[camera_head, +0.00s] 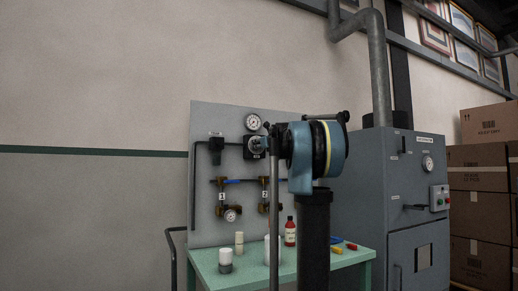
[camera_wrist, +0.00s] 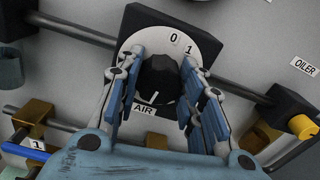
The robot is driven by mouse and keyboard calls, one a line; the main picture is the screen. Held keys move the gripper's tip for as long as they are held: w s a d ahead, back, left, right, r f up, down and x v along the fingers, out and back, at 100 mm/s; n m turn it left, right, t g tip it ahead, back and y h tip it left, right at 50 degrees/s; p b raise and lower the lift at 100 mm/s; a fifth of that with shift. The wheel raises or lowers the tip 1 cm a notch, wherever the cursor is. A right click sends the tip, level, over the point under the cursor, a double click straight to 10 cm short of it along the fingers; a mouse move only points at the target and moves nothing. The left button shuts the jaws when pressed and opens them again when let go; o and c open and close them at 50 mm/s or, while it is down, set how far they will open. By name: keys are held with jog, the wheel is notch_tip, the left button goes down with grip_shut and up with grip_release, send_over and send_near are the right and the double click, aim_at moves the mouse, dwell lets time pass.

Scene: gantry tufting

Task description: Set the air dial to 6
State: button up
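The air dial shows in the wrist view as a pale round plate (camera_wrist: 150,40) with a black knob (camera_wrist: 158,76) at its centre. The numbers 0 and 1 show at its upper right; the fingers hide others. A white mark on the knob's lower part points down, slightly left. The AIR label (camera_wrist: 145,109) is below. My gripper (camera_wrist: 161,68) has one finger on each side of the knob, tips close to it; I cannot tell if they press on it. In the head view my gripper (camera_head: 264,142) is at the panel, partly covering the dial.
A gauge (camera_head: 252,121) is above the dial. Valves with blue handles (camera_head: 231,181) sit below. A pipe (camera_wrist: 75,30) and the OILER fitting (camera_wrist: 293,110) flank the dial. A green table (camera_head: 208,272) with bottles stands below; a grey cabinet (camera_head: 375,190) is right.

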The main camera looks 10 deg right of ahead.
jog(key=shift+n, duration=0.7)
jog(key=o, duration=1.1)
jog(key=shift+c, duration=0.2)
jog(key=v, duration=1.2)
